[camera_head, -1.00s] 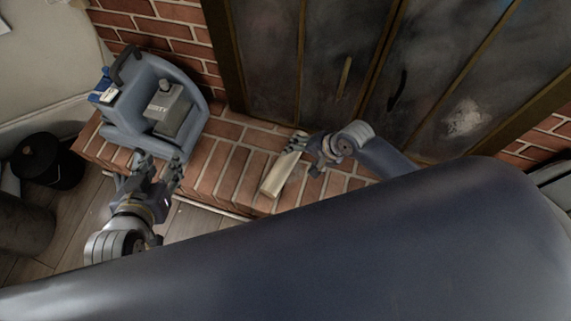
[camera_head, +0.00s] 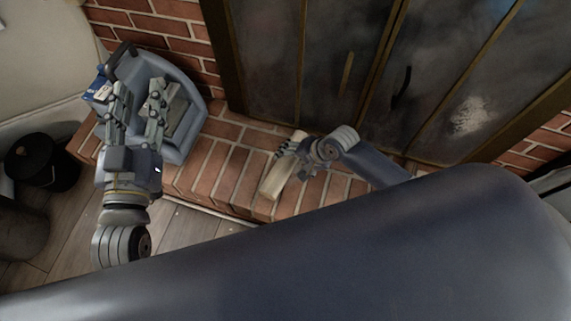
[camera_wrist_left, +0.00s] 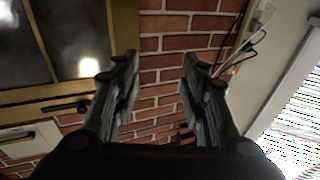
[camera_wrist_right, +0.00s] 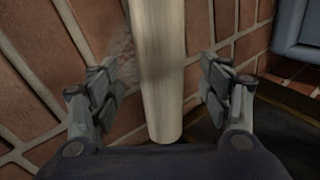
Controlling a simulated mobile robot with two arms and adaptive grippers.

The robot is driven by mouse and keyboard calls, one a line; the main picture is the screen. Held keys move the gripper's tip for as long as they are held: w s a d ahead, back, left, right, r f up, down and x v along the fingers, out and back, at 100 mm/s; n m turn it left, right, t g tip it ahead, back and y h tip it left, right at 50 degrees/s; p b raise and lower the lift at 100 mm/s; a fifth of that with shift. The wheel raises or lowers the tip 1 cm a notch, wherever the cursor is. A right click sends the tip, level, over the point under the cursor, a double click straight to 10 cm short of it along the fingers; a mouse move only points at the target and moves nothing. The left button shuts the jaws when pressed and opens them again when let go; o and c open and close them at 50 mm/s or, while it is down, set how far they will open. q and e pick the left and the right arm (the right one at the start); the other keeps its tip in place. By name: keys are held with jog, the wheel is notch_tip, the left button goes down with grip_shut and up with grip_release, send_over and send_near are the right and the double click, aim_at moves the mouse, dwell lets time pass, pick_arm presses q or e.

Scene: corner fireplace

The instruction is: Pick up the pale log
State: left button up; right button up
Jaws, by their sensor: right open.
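The pale log (camera_head: 276,180) lies on the brick hearth in the head view, near the fireplace doors. It runs upright through the middle of the right wrist view (camera_wrist_right: 160,70). My right gripper (camera_head: 288,148) is at the log's far end. Its open fingers stand on either side of the log (camera_wrist_right: 160,92), with a visible gap on each side. My left gripper (camera_head: 137,92) is open, with its fingers apart, in front of the blue-grey carrier at left. Its fingers frame only brick wall in the left wrist view (camera_wrist_left: 160,88).
The blue-grey carrier (camera_head: 196,125) stands on the left end of the brick hearth (camera_head: 222,180). A black bucket (camera_head: 42,165) is on the floor at far left. Dark fireplace doors (camera_head: 330,70) rise behind the hearth. The hearth between carrier and log is clear.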

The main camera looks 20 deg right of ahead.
aim_at(290, 163)
jog(key=b+x, duration=0.1)
jog(key=x, duration=0.2)
jog(key=shift+f+b, duration=0.15)
jog(key=shift+b, duration=0.25)
jog(key=shift+a+f, duration=0.1)
pick_arm(q)
jog(key=s+r+t+h, duration=0.2)
jog(key=r+t, duration=0.4)
jog(key=r, duration=0.3)
jog(key=shift+s+r, duration=0.25)
jog(key=shift+s, duration=0.65)
jog(key=shift+d, duration=0.1)
pick_arm(e)
jog(key=shift+c, duration=0.2)
jog(key=shift+w, duration=0.1)
jog(key=c, duration=1.5)
jog(key=shift+o, duration=0.2)
